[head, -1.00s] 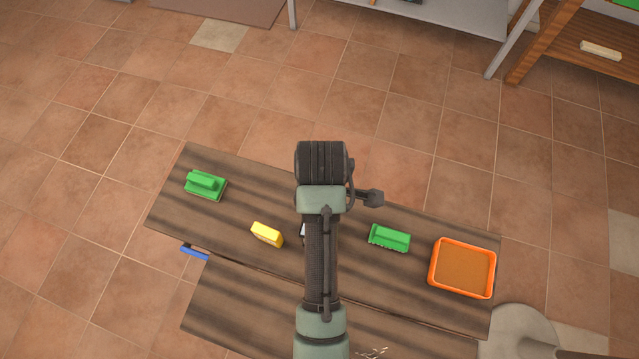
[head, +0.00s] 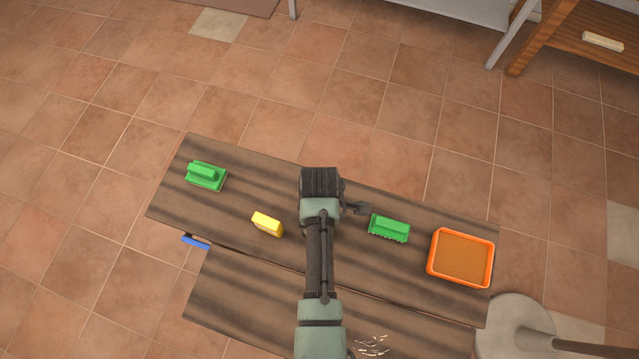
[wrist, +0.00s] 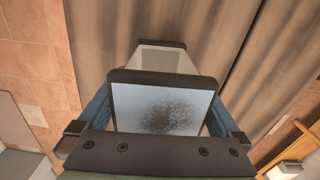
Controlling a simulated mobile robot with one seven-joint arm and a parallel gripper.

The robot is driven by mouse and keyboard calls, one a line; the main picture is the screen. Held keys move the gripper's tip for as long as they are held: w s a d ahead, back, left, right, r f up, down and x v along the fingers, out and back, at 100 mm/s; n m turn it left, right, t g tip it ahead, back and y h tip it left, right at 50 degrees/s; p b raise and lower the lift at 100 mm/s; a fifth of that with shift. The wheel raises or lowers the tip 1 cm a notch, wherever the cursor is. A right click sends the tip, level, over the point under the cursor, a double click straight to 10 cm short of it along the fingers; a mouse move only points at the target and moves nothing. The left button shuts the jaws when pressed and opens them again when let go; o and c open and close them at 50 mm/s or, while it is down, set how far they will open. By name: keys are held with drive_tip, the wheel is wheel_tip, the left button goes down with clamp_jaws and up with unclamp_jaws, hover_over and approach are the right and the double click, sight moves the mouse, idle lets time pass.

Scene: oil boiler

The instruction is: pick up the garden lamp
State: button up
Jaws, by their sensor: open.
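On the table are a green brush-like object (head: 206,176), a yellow block (head: 267,224), another green brush (head: 389,228) and an orange tray (head: 461,258). A blue item (head: 195,242) lies at the left edge. A shelf stands at the upper right.

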drive_tip(key=shift+f, duration=0.65)
drive_tip(key=shift+r, duration=0.1)
drive_tip(key=c, duration=1.4)
